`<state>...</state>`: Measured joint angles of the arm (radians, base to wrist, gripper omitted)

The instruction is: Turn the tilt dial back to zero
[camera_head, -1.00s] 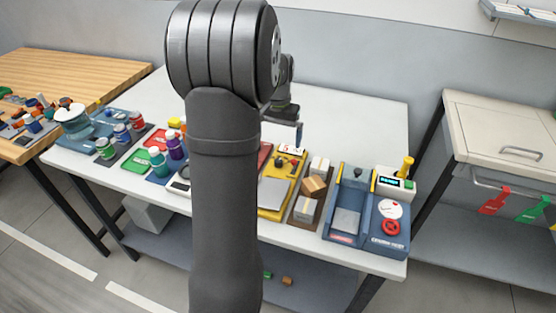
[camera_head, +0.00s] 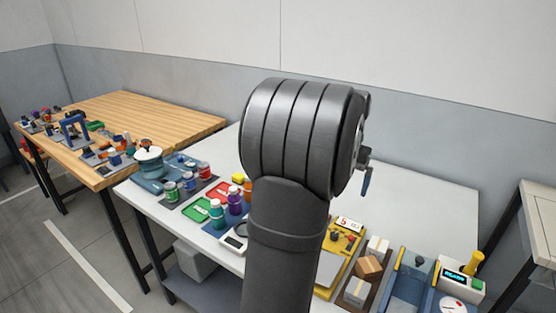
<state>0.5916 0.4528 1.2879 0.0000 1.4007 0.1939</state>
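A yellow device (camera_head: 354,236) stands on the white table, partly behind my arm. It bears a white plate with a red 5 and small dark controls. I cannot tell which control is the tilt dial. My gripper (camera_head: 367,181) is mostly hidden behind my arm; only a thin tip shows, above the table behind the yellow device. Its opening cannot be seen.
Boxes in a brown tray (camera_head: 369,266) stand between the two devices. Left of my arm are coloured jars (camera_head: 217,213), red and green trays and a teal pot (camera_head: 149,162). A wooden table (camera_head: 150,116) stands further left. The white table's back right is clear.

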